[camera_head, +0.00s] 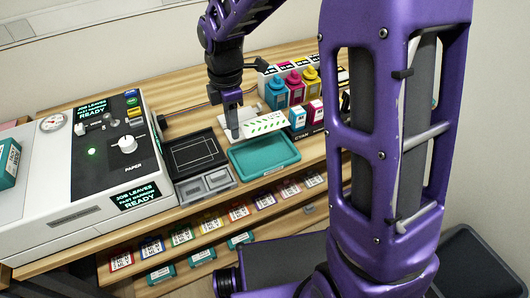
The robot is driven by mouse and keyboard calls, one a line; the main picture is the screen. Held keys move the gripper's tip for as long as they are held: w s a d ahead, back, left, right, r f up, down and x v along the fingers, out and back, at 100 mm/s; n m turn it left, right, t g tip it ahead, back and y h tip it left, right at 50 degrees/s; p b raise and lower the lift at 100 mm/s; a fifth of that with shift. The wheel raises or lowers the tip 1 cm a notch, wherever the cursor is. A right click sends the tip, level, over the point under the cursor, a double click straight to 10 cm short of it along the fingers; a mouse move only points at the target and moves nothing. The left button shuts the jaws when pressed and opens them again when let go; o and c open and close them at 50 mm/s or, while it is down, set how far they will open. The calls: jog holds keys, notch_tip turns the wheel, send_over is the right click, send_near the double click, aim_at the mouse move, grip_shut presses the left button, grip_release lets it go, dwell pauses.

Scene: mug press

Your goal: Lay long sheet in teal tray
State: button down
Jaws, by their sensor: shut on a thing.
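A long white sheet (266,124) with green marks is held over the wooden bench behind the teal tray. My gripper (233,134) points down and is shut on the sheet's left end. The teal tray (264,154) is shallow and looks empty. It lies just in front of the sheet, near the bench's front edge. The sheet's exact height over the bench is hard to tell.
A white press (75,165) with a dark panel stands at the left. Ink bottles (293,86) and cartridges (298,118) stand right. My arm covers the right side.

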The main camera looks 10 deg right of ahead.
aim_at(237, 162)
notch_tip(237, 162, down, 10)
jog(key=shift+s+b, duration=0.1)
jog(key=shift+b, duration=0.65)
jog(key=shift+f, duration=0.15)
jog(key=shift+f+b, duration=0.35)
jog(key=c, duration=0.6)
grip_release()
jog(key=shift+c, duration=0.2)
notch_tip(237, 162, up, 13)
jog(key=shift+p, duration=1.25)
